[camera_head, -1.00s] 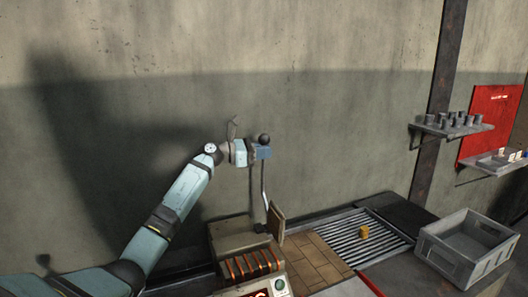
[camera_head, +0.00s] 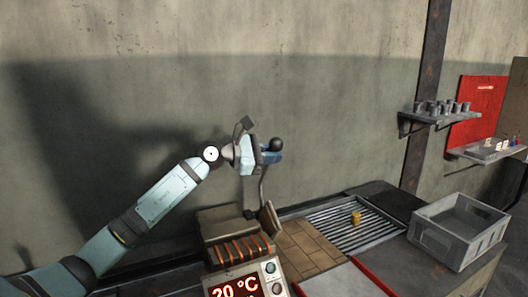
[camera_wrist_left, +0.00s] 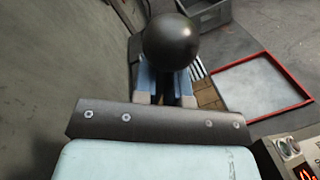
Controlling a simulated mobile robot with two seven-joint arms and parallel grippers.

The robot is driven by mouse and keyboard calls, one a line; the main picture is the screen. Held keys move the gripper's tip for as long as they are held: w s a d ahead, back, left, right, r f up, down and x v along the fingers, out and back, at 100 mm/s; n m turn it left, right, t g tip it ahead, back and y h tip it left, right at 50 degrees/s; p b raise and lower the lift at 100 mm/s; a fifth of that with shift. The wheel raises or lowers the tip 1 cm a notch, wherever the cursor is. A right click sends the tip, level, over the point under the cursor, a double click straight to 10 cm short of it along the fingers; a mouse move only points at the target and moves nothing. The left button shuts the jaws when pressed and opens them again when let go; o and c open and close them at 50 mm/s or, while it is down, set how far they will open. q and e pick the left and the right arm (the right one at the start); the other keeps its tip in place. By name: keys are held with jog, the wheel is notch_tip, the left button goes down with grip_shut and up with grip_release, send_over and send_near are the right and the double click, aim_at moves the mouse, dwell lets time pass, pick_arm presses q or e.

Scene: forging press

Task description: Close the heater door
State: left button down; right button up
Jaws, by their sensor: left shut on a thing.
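The heater (camera_head: 226,221) is a worn box with glowing orange bars, at the bottom middle of the head view. Its door (camera_head: 270,218) is a small brown panel standing at the heater's right side, tilted. A thin bent lever (camera_head: 262,188) rises above it to a black ball knob (camera_head: 277,145). My left gripper (camera_head: 268,157) is shut on the lever just below the knob. In the left wrist view the knob (camera_wrist_left: 171,42) sits between the blue fingers (camera_wrist_left: 165,88) and hides part of the grasp. My right gripper is out of view.
A control panel (camera_head: 240,288) reading 20 °C stands in front of the heater. Right of it are brown tiles (camera_head: 312,250) and a grate (camera_head: 338,232) with a yellow block (camera_head: 356,217). A grey crate (camera_head: 458,236) stands farther right. The wall is close behind my arm.

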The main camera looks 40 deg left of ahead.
pick_arm(q)
jog(key=shift+s+d+f+m+b, duration=0.15)
jog(key=shift+s+d+f+m, duration=0.1)
jog(key=shift+d, duration=0.25)
jog(key=shift+s+d+f+m+b, duration=0.2)
jog(key=shift+s+d+f, duration=0.1)
jog(key=shift+d, duration=0.2)
jog(key=shift+s+d+f+m+b, duration=0.1)
jog(key=shift+s+d+f+m, duration=0.15)
jog(key=shift+d, duration=0.25)
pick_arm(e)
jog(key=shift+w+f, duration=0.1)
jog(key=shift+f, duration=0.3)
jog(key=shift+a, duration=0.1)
pick_arm(q)
jog(key=c, duration=1.2)
grip_release()
jog(key=b+v, duration=0.3)
jog(key=v, duration=1.1)
jog(key=shift+d+r+b, duration=0.15)
jog(key=shift+b, duration=0.2)
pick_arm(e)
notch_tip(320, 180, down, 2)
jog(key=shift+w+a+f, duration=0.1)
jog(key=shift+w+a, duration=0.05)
